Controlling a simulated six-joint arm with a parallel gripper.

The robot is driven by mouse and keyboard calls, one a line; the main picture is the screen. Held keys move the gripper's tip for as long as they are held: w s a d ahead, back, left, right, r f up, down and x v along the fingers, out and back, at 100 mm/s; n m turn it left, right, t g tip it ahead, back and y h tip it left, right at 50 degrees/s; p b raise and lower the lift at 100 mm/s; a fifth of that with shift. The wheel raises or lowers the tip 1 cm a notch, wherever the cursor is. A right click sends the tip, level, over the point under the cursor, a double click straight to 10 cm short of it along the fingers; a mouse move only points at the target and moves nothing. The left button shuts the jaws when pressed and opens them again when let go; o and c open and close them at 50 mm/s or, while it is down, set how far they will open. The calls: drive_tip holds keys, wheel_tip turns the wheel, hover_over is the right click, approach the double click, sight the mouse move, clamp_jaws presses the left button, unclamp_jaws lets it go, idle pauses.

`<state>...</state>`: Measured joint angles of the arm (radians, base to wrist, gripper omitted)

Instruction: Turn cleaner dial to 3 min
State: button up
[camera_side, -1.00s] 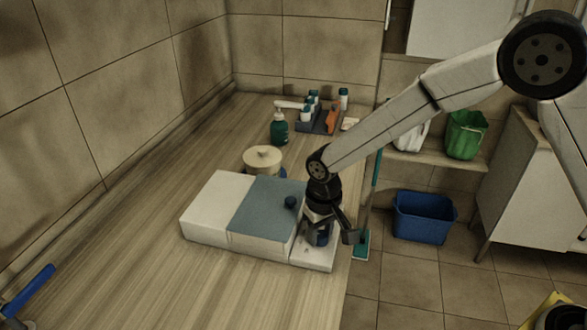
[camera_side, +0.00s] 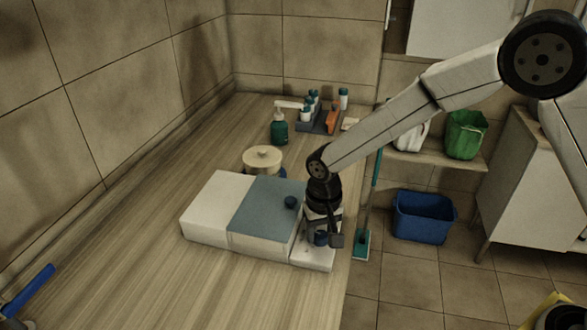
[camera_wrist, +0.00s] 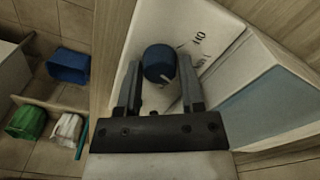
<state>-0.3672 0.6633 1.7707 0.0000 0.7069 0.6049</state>
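The cleaner is a low white box (camera_side: 212,207) with a blue-grey lid (camera_side: 262,210) bearing a small dark knob. Its pale control panel (camera_side: 312,258) sits at the right end. The dark blue dial (camera_wrist: 158,62) stands on that panel, and its pale pointer mark faces the lower right in the wrist view. Dark markings (camera_wrist: 199,37) show beside it; one seems to read 10, the others are unclear. My gripper (camera_wrist: 158,70) is open, with one finger on each side of the dial and a narrow gap showing. In the side view the dial (camera_side: 320,238) is partly hidden by a finger.
A round container with a beige lid (camera_side: 262,158) stands behind the cleaner. A green pump bottle (camera_side: 279,130) and a grey caddy (camera_side: 316,121) are farther back. The counter's right edge is close to the panel. A blue bin (camera_side: 424,216) stands on the floor.

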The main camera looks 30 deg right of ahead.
sight(326, 234)
drive_tip(key=shift+o, duration=1.3)
drive_tip(key=shift+r, duration=3.9)
drive_tip(key=shift+s+d, duration=0.25)
drive_tip(key=shift+d, duration=0.3)
drive_tip(key=s+d+f+n+t, duration=0.1)
drive_tip(key=s+d+n+t, duration=0.1)
drive_tip(key=s+d, duration=1.2)
drive_tip(key=shift+s+d+f+n+t, duration=0.3)
drive_tip(key=shift+d+f+n, duration=0.1)
drive_tip(key=shift+d, duration=0.35)
